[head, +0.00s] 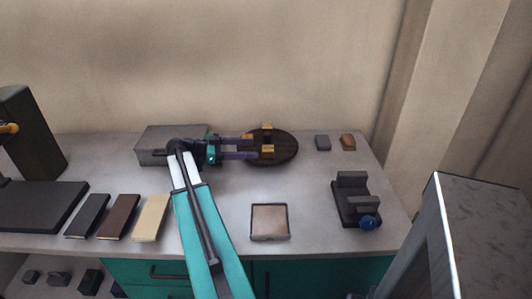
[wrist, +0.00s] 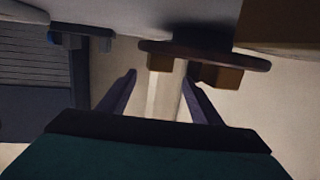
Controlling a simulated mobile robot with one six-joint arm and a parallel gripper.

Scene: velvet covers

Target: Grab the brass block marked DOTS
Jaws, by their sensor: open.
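Two small brass-coloured blocks stand on a dark round wooden board (head: 287,147). One block (head: 267,128) is at its far side and the other block (head: 267,151) is nearer the front. No DOTS mark is legible on either, so I cannot tell which one bears it. My gripper (head: 254,147) reaches in from the left, its two purple fingers open and empty at the board's left edge. In the wrist view my gripper (wrist: 160,77) has one brown block (wrist: 160,63) ahead between the fingers. The other block (wrist: 216,76) is beyond the right finger.
A grey box (head: 160,142) stands behind my wrist. A shallow square tray (head: 269,236) and a dark fixture with a blue knob (head: 369,222) are in front. Books (head: 119,216) lie left.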

